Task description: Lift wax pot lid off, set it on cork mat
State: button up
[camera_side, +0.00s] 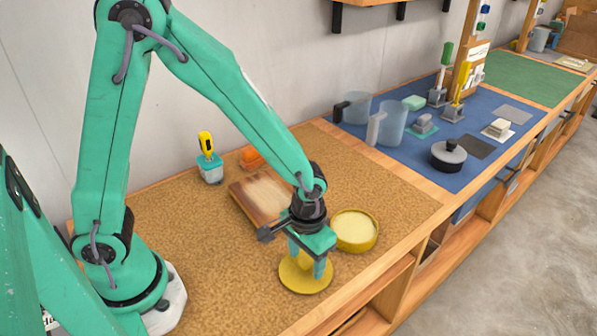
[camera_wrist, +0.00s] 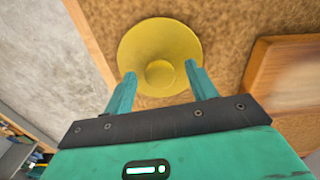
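The yellow wax pot lid (camera_side: 305,282) lies flat on the cork mat (camera_side: 225,290), near its front edge. Its round knob (camera_wrist: 160,73) shows in the wrist view. My gripper (camera_side: 307,263) points down over the lid, with its two fingers on either side of the knob. In the wrist view, gaps show between the knob and both fingers, so my gripper is open. The yellow wax pot (camera_side: 356,246) stands uncovered just right of my gripper, with pale wax inside. The lid's underside is hidden.
A wooden board with a pale top (camera_side: 262,195) lies behind my gripper. A teal holder with a yellow tool (camera_side: 210,165) and an orange item (camera_side: 251,157) stand farther back. Jugs and a dark lidded pot (camera_side: 448,156) are on the blue mat (camera_side: 400,163) at right.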

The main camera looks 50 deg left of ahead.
jog(key=shift+r, duration=0.45)
dwell(0.5)
jog(key=shift+r, duration=0.35)
jog(key=shift+r, duration=0.35)
jog(key=shift+r, duration=0.7)
jog(key=shift+r, duration=0.35)
jog(key=shift+r, duration=0.35)
jog(key=shift+r, duration=0.35)
jog(key=shift+r, duration=0.35)
jog(key=shift+r, duration=0.35)
